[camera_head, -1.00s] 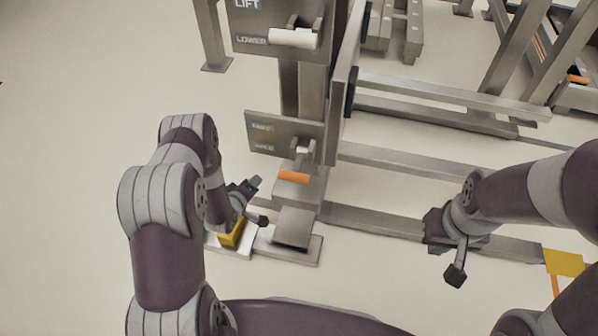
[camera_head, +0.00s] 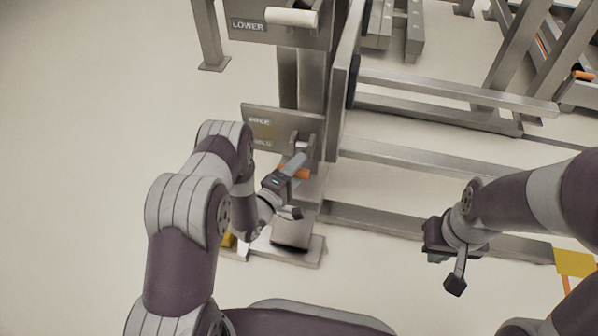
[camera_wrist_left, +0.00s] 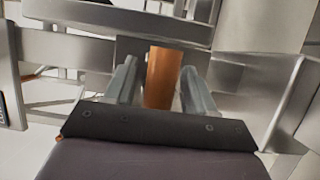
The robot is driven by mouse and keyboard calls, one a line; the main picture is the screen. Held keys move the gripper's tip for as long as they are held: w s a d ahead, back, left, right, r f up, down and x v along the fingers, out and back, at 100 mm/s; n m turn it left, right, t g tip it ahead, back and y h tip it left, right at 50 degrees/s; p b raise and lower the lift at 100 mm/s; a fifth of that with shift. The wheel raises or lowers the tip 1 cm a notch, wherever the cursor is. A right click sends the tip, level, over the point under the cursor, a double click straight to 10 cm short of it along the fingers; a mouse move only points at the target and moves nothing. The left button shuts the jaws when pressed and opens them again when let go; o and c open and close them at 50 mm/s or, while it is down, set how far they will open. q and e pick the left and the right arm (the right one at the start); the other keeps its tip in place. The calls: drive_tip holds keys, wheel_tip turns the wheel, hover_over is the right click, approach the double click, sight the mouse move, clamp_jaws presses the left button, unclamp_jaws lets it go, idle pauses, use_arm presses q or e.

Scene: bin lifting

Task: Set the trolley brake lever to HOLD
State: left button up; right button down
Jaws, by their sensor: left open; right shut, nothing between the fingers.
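The brake lever's orange handle (camera_head: 303,174) sits low on the trolley's lower label panel (camera_head: 258,132), below a metal bracket (camera_head: 301,140). The panel has two small labels, too blurred to read surely. My left gripper (camera_head: 299,186) is open at the handle, and one finger partly hides it in the head view. In the left wrist view the orange handle (camera_wrist_left: 163,78) stands between the two spread fingers (camera_wrist_left: 160,92), with gaps on both sides. My right gripper (camera_head: 455,283) is shut and empty, off to the right.
A panel marked LOWER with a pale handle (camera_head: 292,17) is above. A metal pedal-like block (camera_head: 291,236) is below the left gripper, with a partly hidden yellow piece (camera_head: 228,240) beside it. Metal rails (camera_head: 440,170) run right. The floor at left is clear.

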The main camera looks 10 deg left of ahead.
use_arm(q)
drive_tip(key=shift+w+d, duration=0.15)
drive_tip(key=shift+w, duration=0.2)
clamp_jaws()
drive_tip(key=shift+s+f, duration=0.1)
drive_tip(key=shift+f, duration=1.65)
drive_tip(key=shift+w+f, duration=0.2)
